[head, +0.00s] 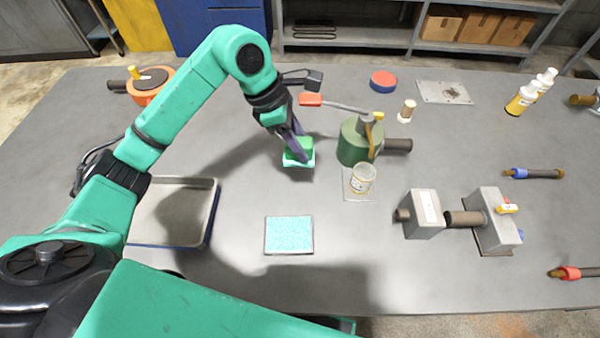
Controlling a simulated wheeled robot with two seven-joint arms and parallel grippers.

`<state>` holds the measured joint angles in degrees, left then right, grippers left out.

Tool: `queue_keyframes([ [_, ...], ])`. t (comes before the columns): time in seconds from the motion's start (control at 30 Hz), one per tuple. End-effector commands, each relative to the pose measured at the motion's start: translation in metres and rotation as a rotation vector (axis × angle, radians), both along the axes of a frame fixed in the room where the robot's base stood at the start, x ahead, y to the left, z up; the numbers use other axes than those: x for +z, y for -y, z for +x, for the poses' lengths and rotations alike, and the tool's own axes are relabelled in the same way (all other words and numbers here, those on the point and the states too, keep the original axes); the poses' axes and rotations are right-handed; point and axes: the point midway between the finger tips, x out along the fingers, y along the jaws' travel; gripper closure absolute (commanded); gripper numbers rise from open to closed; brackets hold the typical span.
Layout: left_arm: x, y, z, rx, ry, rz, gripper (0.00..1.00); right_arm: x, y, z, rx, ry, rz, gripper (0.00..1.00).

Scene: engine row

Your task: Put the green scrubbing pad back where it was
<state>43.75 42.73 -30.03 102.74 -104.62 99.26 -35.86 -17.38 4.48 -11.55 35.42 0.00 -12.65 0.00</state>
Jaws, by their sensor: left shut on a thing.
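The green scrubbing pad (299,158) is in the upper middle of the head view, left of a dark green canister. My left gripper (298,146) reaches down from above and is shut on the pad. The fingers hide part of it. A paler mint edge shows along its lower side; I cannot tell whether this is the pad's own layer or something under it. I also cannot tell whether the pad touches the table. My right gripper is not in view.
The green canister (354,146) stands close right of the pad, with a clear jar (362,178) before it. A speckled turquoise mat (289,236) lies nearer me. A shallow tray (211,218) is at left, a grey machine fixture (424,215) at right. Bare table surrounds the mat.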

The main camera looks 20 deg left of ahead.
Motion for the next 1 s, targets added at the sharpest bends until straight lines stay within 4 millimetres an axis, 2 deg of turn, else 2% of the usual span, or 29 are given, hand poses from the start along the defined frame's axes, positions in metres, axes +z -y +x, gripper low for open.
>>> queue_keyframes([
  [0.1,-0.036,0.0,-0.002,0.001,-0.008,0.0,1.0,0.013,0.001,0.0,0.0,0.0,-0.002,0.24],
  [0.2,-0.062,0.0,-0.001,0.0,-0.004,-0.001,1.0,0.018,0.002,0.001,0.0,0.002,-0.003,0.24],
  [0.5,-0.111,0.0,-0.001,0.0,-0.003,-0.002,1.0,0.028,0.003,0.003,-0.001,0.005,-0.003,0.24],
  [0.83,-0.119,0.0,0.0,0.0,0.002,0.0,1.0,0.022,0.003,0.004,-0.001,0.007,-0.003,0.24],
  [0.87,-0.118,0.0,0.0,0.0,0.002,0.0,0.5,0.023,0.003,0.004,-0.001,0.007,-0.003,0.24],
  [0.9,-0.118,0.0,0.0,0.0,0.002,0.0,0.35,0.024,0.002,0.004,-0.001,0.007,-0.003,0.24],
  [0.93,-0.118,0.0,0.0,-0.001,0.002,-0.001,0.28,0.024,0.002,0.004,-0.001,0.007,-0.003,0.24],
  [1.0,-0.117,0.0,0.0,-0.001,0.002,-0.001,0.28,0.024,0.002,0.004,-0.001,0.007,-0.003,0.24],
])
